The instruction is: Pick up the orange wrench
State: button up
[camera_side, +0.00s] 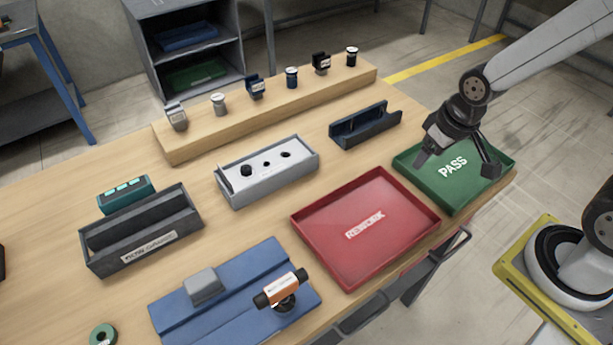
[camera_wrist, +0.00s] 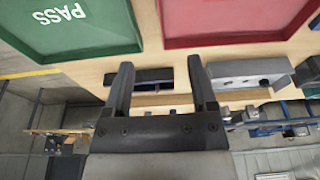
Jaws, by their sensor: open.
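The only orange item is a short, thick tool with black ends (camera_side: 282,288), taken here as the orange wrench. It sits on a dark round mount on the blue fixture plate (camera_side: 180,318) at the front of the bench in the side view. It does not show in the wrist view. My gripper (camera_side: 456,165) is above the green PASS tray, far to the right of and behind the orange tool. In the wrist view my gripper (camera_wrist: 160,68) has its two fingers spread with nothing between them.
The green PASS tray (camera_side: 488,182) and red tray (camera_side: 330,250) are empty. A dark cradle (camera_side: 365,128), grey block with holes (camera_side: 290,177) and dark bin (camera_side: 190,225) stand farther back. A wooden shelf (camera_side: 290,112) holds several small parts. A grey block (camera_side: 203,286) sits on the blue plate.

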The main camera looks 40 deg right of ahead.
jog(key=w+a+n+y, duration=0.1)
jog(key=w+a+n, duration=0.2)
jog(key=a+n, duration=0.35)
jog(key=n+g+y, duration=0.2)
jog(key=n+g, duration=0.1)
jog(key=n, duration=0.8)
send_over(280, 283)
jog(key=d, duration=0.2)
jog(key=shift+a+r, duration=0.2)
jog(key=shift+r, duration=0.15)
jog(key=shift+x, duration=1.3)
jog(key=shift+w, duration=0.1)
jog(key=shift+x, duration=2.55)
jog(key=shift+a, duration=0.1)
grip_shut()
